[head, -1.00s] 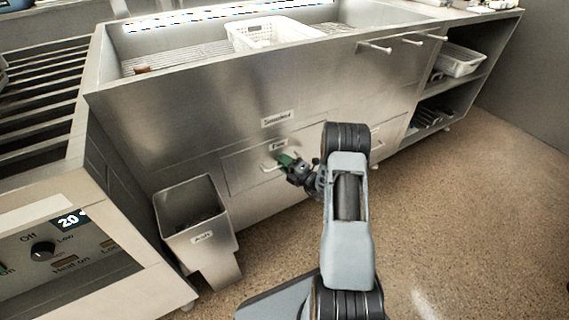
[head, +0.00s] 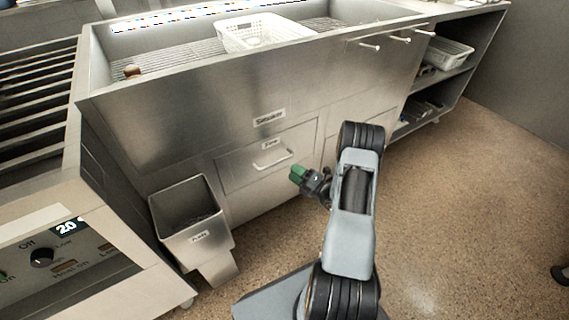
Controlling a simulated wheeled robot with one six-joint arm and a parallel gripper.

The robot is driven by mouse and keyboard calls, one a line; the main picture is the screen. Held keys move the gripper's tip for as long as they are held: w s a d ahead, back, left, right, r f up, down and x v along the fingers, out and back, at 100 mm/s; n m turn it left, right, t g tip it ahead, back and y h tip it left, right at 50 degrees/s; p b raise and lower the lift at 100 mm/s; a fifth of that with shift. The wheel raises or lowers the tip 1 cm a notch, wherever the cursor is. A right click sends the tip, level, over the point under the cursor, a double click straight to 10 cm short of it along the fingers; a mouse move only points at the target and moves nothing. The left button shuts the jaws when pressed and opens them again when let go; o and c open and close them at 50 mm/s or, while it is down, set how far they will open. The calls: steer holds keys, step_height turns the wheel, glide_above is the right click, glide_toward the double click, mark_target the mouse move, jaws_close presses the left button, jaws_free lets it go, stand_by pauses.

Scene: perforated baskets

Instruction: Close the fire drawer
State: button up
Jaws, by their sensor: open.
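The fire drawer (head: 240,172) is a steel front with a small label at its top edge and a pale bar handle (head: 273,158). Its front looks flush, or nearly flush, with the steel cabinet around it. My gripper (head: 296,174), with green fingertips, is just right of and below the handle, apart from it in the picture. It is open and I see nothing between its fingers. The exact gap from fingertips to drawer front cannot be told.
A white perforated basket (head: 262,36) sits on top of the cabinet. Another basket (head: 447,52) is on the right shelf.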

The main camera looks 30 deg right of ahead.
steer(key=shift+p+v, duration=0.45)
steer(key=shift+v, duration=2.2)
